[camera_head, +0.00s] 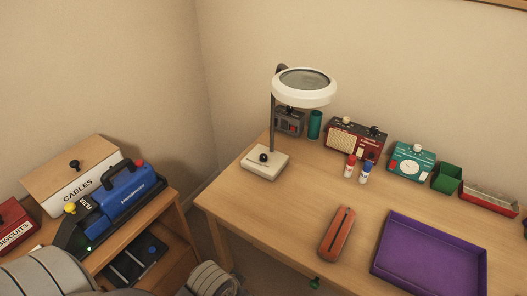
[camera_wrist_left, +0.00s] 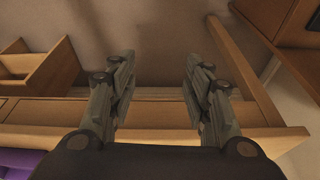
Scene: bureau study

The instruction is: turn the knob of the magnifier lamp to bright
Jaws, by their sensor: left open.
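The magnifier lamp (camera_head: 304,88) stands at the left end of the desk in the head view, with a white ring head around a dark lens on a thin grey post. Its pale base (camera_head: 265,169) carries a small black knob (camera_head: 263,157) on top. The knob's setting is too small to read. My left gripper (camera_wrist_left: 160,95) is open and empty in the left wrist view, its two fingers well apart above wooden edges. The lamp does not show in that view. Grey parts of my arm show at the bottom of the head view, but no fingertips.
A purple tray (camera_head: 430,262) and an orange-red slotted object (camera_head: 337,233) lie on the desk's front part. Radios, small bottles and boxes line the back. A lower shelf at left holds a cables box (camera_head: 72,178) and a blue tool (camera_head: 130,191). The desk before the lamp is clear.

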